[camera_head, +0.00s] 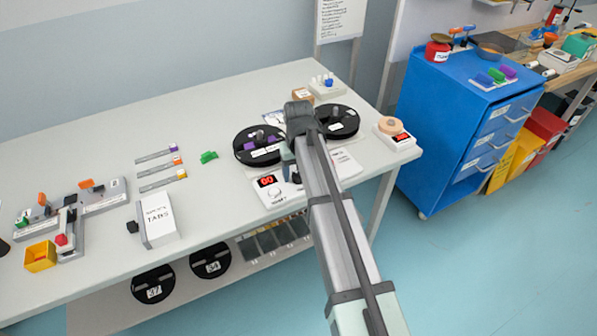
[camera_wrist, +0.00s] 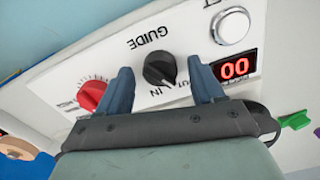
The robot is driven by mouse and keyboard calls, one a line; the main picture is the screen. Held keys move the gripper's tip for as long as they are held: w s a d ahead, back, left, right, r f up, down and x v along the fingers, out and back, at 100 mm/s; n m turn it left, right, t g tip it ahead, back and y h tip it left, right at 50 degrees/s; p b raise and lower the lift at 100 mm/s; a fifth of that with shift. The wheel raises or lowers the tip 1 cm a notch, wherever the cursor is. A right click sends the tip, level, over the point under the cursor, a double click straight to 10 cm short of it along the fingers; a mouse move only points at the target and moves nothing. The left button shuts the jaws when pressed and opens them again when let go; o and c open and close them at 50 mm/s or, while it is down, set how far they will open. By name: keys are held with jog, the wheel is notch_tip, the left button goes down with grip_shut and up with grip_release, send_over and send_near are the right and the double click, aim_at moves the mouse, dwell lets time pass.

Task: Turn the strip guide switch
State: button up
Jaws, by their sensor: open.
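The strip guide switch (camera_wrist: 160,68) is a black rotary knob with a pale pointer line, under the word GUIDE on a white panel (camera_wrist: 130,45). Lettering including "IN" shows by its lower edge in the wrist view. My gripper (camera_wrist: 163,74) is open, with one blue-grey finger on each side of the knob; I cannot tell whether either touches it. In the head view the white control box (camera_head: 264,193) shows at the bench's front, but my arm hides the guide knob there.
On the same panel are a red dial (camera_wrist: 92,94), a round white button (camera_wrist: 231,26) and a red "00" display (camera_wrist: 235,67). Two black reels (camera_head: 241,153) (camera_head: 350,122) stand behind the box. A green piece (camera_head: 208,156) lies left. The bench left of it has free room.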

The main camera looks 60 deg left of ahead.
aim_at(298, 173)
notch_tip(298, 173, up, 14)
jog(key=shift+f, duration=0.25)
dwell(0.3)
dwell(0.4)
